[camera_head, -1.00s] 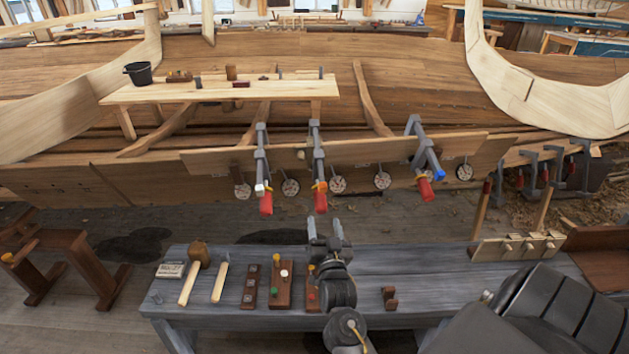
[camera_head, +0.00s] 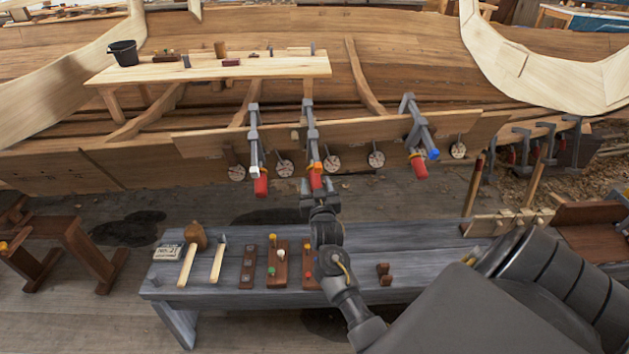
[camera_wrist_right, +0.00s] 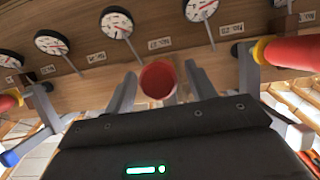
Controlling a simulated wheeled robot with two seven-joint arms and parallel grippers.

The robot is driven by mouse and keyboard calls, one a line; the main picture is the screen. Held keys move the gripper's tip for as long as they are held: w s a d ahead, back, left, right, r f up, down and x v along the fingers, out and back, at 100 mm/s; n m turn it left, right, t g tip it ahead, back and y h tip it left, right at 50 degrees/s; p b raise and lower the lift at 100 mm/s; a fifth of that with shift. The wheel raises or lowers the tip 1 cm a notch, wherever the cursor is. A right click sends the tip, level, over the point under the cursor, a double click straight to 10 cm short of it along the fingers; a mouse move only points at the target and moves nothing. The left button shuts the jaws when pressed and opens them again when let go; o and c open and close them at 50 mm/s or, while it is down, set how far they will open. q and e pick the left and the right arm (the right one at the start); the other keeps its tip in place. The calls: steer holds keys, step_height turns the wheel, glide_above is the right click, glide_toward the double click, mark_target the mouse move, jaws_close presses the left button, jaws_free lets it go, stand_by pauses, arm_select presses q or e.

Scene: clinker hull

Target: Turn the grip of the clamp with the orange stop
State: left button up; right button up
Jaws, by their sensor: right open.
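Three grey clamps hang on the hull plank. The middle clamp (camera_head: 310,128) has the orange stop (camera_head: 314,167) and a red grip (camera_head: 316,181) hanging below it. My right gripper (camera_head: 319,193) is open, right at the lower end of this red grip. In the right wrist view the round end of the red grip (camera_wrist_right: 158,79) shows between the two spread fingers (camera_wrist_right: 160,92). I cannot tell whether a finger touches it. The orange stop is hidden in the wrist view. My left gripper is not in view.
The clamp with the white stop (camera_head: 254,170) hangs to the left, the one with the blue stop (camera_head: 433,154) to the right. Round dials (camera_head: 376,159) line the plank. Below stands a grey bench (camera_head: 215,285) with a mallet (camera_head: 190,262) and small wooden blocks.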

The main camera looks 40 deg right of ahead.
steer(key=shift+x, duration=0.8)
steer(key=shift+w, duration=0.15)
steer(key=c, duration=1)
steer(key=shift+m+t+y, duration=0.7)
steer(key=shift+m+y, duration=0.4)
steer(key=shift+m+t+y, duration=0.8)
steer(key=shift+m+y, duration=0.1)
steer(key=shift+m, duration=0.5)
steer(key=shift+r, duration=0.1)
